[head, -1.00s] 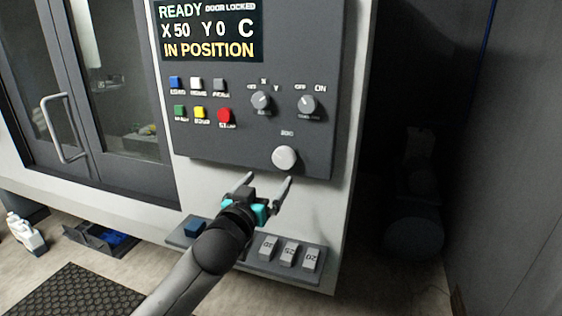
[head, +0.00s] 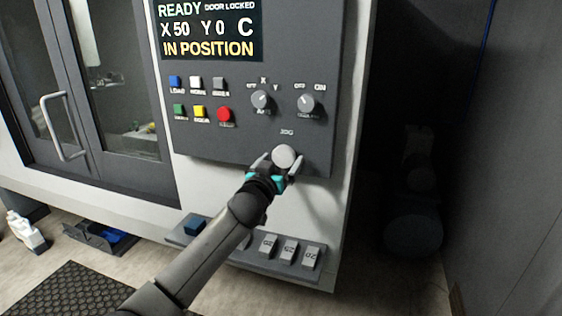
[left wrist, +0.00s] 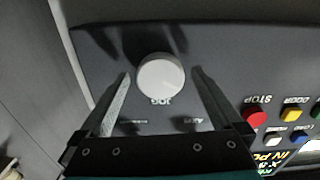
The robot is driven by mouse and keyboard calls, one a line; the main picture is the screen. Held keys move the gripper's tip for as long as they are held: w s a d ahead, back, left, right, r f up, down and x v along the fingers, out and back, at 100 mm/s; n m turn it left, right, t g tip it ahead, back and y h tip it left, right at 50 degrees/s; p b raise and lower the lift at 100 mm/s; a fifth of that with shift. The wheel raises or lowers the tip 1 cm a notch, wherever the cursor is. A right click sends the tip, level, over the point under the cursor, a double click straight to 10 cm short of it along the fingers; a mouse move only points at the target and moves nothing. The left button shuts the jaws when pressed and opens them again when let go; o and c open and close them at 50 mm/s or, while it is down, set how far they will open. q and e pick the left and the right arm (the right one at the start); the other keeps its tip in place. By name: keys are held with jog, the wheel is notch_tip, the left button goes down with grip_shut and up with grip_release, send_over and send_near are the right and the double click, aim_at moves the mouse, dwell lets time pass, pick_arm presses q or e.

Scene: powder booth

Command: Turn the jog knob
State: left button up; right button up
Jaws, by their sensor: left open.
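The jog knob (head: 284,157) is a round white knob low on the dark control panel, under the label JOG. It also shows in the left wrist view (left wrist: 160,77), with the label upside down. My left gripper (head: 279,160) is open, with one finger on each side of the knob. In the left wrist view the fingers (left wrist: 160,85) stand apart around the knob, with a visible gap on both sides. My right gripper is not in view.
The control panel (head: 230,140) carries two rotary switches (head: 261,99) and (head: 306,103) above the knob, and several buttons, including a red one (head: 224,114), to the left. A shelf (head: 313,246) with numbered blocks juts out below. A door handle (head: 62,127) stands at the left.

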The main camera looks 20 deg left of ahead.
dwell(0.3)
pick_arm(q)
jog(key=c, duration=1.3)
jog(key=shift+m, duration=0.4)
jog(key=m+p, duration=0.1)
jog(key=m, duration=0.4)
jog(key=shift+m+p, duration=0.3)
jog(key=shift+p, duration=0.1)
jog(key=m+p, duration=0.1)
jog(key=m, duration=0.5)
jog(key=shift+a, duration=0.1)
jog(key=m+p, duration=0.1)
jog(key=m, duration=0.5)
jog(key=shift+r+m+p, duration=0.1)
jog(key=shift+m+p, duration=0.2)
jog(key=m, duration=0.3)
jog(key=shift+m+p, duration=0.3)
jog(key=shift+p, duration=0.05)
jog(key=shift+m+p, duration=0.3)
jog(key=shift+m, duration=1.2)
